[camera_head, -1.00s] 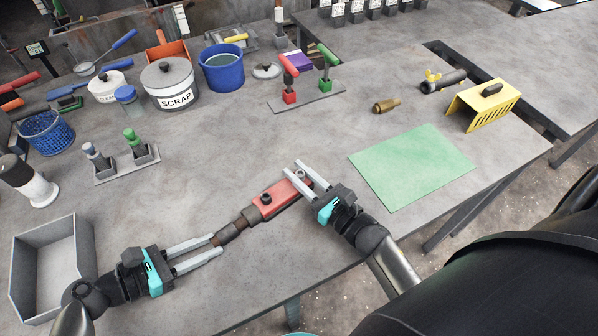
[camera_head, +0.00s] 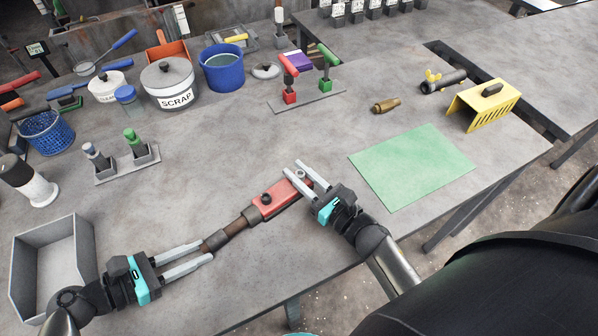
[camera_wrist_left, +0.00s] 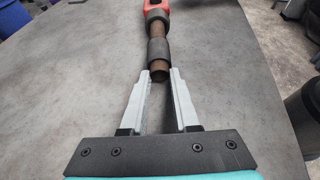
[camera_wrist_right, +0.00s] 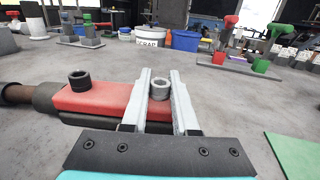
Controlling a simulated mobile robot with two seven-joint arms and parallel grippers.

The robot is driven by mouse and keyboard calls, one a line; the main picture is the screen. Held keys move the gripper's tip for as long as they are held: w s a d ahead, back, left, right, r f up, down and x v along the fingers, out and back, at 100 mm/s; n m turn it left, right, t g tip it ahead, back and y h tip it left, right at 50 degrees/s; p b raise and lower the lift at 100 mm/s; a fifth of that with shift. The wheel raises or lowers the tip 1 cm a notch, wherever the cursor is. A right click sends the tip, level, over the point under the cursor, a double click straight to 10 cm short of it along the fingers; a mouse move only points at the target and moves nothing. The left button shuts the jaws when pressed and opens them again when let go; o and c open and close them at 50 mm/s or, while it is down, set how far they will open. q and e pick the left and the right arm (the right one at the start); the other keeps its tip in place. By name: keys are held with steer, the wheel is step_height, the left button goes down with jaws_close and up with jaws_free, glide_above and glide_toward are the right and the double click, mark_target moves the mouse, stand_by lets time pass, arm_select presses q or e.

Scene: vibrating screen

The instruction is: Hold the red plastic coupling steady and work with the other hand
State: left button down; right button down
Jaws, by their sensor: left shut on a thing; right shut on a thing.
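The red plastic coupling (camera_head: 280,199) lies slantwise over the table, with a dark ring port on top and a brown pipe with dark collars at its left end. My right gripper (camera_head: 294,168) is shut on the coupling's right end, its fingers on either side of a grey ring port (camera_wrist_right: 160,89). My left gripper (camera_head: 206,249) is shut on the pipe's near end. In the left wrist view, a dark sleeve (camera_wrist_left: 158,51) sits just beyond those fingertips. Bare brown pipe (camera_wrist_left: 156,30) shows between this sleeve and the collar at the coupling.
A green mat (camera_head: 412,167) lies right of my right gripper, and a grey open bin (camera_head: 84,248) stands left of my left arm. A brass fitting (camera_head: 386,105) and a yellow slotted cover (camera_head: 488,100) lie further back. The table middle is clear.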

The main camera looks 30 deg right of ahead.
arm_select(q)
steer(key=shift+s+a, duration=0.2)
steer(key=shift+a, duration=0.9)
arm_select(e)
steer(key=shift+s+f, duration=0.15)
steer(key=shift+f, duration=0.25)
arm_select(q)
steer(key=shift+s+a+r, duration=0.1)
steer(key=shift+a+r, duration=0.4)
steer(key=shift+r, duration=0.65)
steer(key=shift+s+a+r, duration=0.15)
steer(key=shift+a+r, duration=0.3)
steer(key=shift+r, duration=0.75)
steer(key=shift+s+a+r, duration=0.1)
steer(key=shift+a+r, duration=0.4)
steer(key=shift+r, duration=0.65)
arm_select(e)
steer(key=c, duration=0.9)
jaws_free()
steer(key=o, duration=0.4)
steer(key=shift+r, duration=0.1)
steer(key=shift+c, duration=1.3)
steer(key=shift+r, duration=0.1)
